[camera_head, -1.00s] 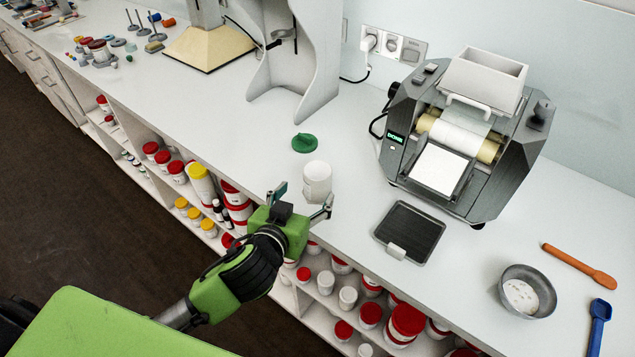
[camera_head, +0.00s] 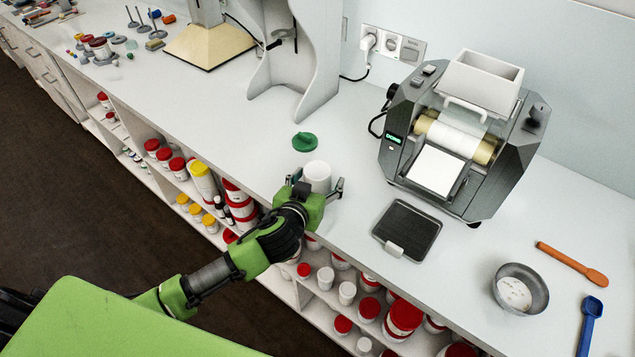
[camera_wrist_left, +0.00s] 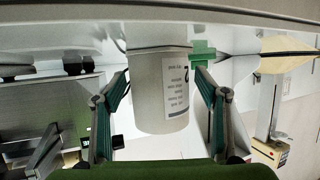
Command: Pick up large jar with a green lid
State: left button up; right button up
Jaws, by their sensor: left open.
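A white jar (camera_head: 317,176) stands upright on the counter without a lid on it. A green lid (camera_head: 304,142) lies apart on the counter, just behind the jar. My left gripper (camera_head: 318,188) is open at the jar, with a finger on either side of it. In the left wrist view the jar (camera_wrist_left: 160,92), with a printed label, sits between the two open fingers (camera_wrist_left: 160,115), with a gap visible at the left finger. The green lid (camera_wrist_left: 203,52) shows beyond it. The gripper hides the jar's lower front in the head view. My right gripper is not in view.
A roller mill (camera_head: 460,140) stands to the right, with a black tray (camera_head: 408,228) in front of it. A metal bowl (camera_head: 520,289), an orange spatula (camera_head: 572,263) and a blue scoop (camera_head: 590,325) lie farther right. Shelves of jars sit under the counter edge.

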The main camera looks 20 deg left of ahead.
pick_arm(q)
jog(key=c, duration=1)
jog(key=shift+r, duration=0.6)
jog(key=s+r, duration=0.4)
jog(key=s+r+p, duration=0.1)
jog(key=s+r, duration=0.3)
jog(key=s, duration=0.1)
jog(key=s+r, duration=0.4)
jog(key=s, duration=0.1)
jog(key=shift+d+p, duration=0.2)
jog(key=shift+p, duration=0.2)
